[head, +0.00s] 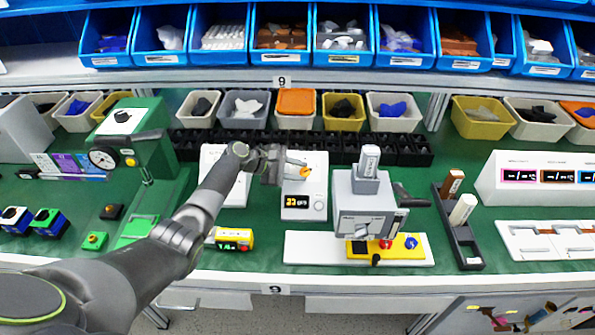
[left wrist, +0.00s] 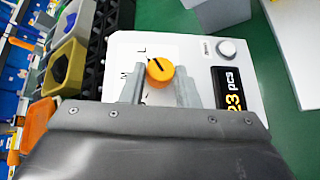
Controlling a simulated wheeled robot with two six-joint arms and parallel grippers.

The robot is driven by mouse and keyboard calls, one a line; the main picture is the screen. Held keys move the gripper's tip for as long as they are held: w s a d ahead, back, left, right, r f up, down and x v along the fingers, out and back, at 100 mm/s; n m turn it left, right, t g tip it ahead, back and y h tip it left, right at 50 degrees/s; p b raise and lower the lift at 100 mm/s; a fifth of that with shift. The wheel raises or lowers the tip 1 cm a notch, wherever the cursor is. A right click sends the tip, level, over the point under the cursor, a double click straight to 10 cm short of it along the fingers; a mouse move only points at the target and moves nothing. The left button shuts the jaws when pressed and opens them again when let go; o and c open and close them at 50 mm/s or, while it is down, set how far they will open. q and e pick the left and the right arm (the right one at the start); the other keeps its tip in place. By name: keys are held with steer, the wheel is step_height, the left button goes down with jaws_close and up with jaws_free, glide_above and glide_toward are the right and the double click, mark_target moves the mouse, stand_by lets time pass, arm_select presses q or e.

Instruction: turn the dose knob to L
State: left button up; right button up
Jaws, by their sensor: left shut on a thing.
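The dose knob (left wrist: 160,70) is a round orange knob on a white dispenser box (head: 304,187). It also shows in the head view (head: 305,172). My left gripper (left wrist: 159,84) is shut on the knob, with a finger on either side. The knob's black pointer line slants to the upper left in the left wrist view. A letter L (left wrist: 142,50) and a letter M (left wrist: 124,76) are printed beside the knob; other marks are hidden by the fingers. The box's display (head: 297,201) has lit yellow digits and "pcs". My right gripper is not in view.
A round grey button (left wrist: 227,47) sits near the display. A grey machine (head: 365,205) stands right of the box. A green press (head: 135,140) stands at the left. A black crate row (head: 400,155) and small bins are behind.

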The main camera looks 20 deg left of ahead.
arm_select(q)
steer(key=o, duration=1)
steer(key=shift+a, duration=0.1)
steer(key=shift+b+v, duration=0.75)
steer(key=shift+v, duration=7.85)
steer(key=shift+s+f, duration=0.2)
steer(key=shift+s, duration=0.05)
